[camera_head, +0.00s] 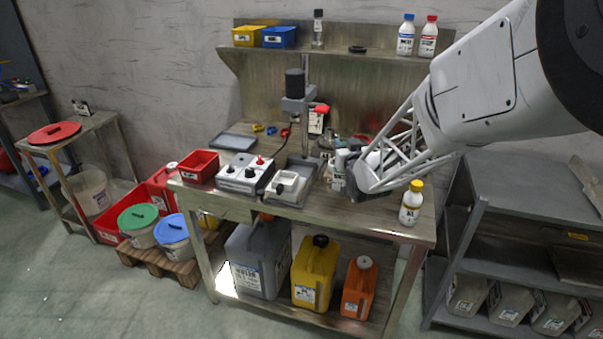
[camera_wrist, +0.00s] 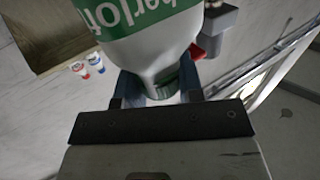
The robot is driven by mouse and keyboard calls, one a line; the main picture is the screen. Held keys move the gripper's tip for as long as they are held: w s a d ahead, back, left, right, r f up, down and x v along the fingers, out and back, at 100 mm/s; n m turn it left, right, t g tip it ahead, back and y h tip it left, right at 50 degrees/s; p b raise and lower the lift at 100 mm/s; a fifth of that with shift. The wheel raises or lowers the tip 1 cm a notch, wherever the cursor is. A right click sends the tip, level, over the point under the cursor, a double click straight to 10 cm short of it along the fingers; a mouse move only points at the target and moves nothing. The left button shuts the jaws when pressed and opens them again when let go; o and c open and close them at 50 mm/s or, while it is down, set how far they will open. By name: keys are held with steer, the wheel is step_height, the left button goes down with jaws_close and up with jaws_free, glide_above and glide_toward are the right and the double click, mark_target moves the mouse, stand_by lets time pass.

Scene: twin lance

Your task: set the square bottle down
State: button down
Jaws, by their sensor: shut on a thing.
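The square bottle (camera_wrist: 140,45) is white with a green label and fills the top of the wrist view. My gripper (camera_wrist: 160,88) is shut on it around the narrow neck, by the green cap, with one finger on each side. In the head view a white bottle (camera_head: 340,163) shows at my gripper (camera_head: 352,182), over the right half of the workbench (camera_head: 325,207). My wrist partly hides it there. I cannot tell whether its base touches the bench top.
A yellow-capped bottle (camera_head: 411,203) stands at the bench's right front corner. A white scale-like device (camera_head: 288,187), a control box (camera_head: 246,172) and a drill-like stand (camera_head: 296,100) are to the left. A shelf (camera_head: 340,53) with bottles runs behind. Bare bench lies along the front edge.

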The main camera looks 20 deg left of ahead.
steer(key=s+a, duration=1.1)
steer(key=shift+r, duration=0.4)
steer(key=shift+w, duration=0.1)
steer(key=a+f+x, duration=0.1)
steer(key=x, duration=1.5)
steer(key=shift+s+f, duration=0.3)
steer(key=shift+f, duration=1.85)
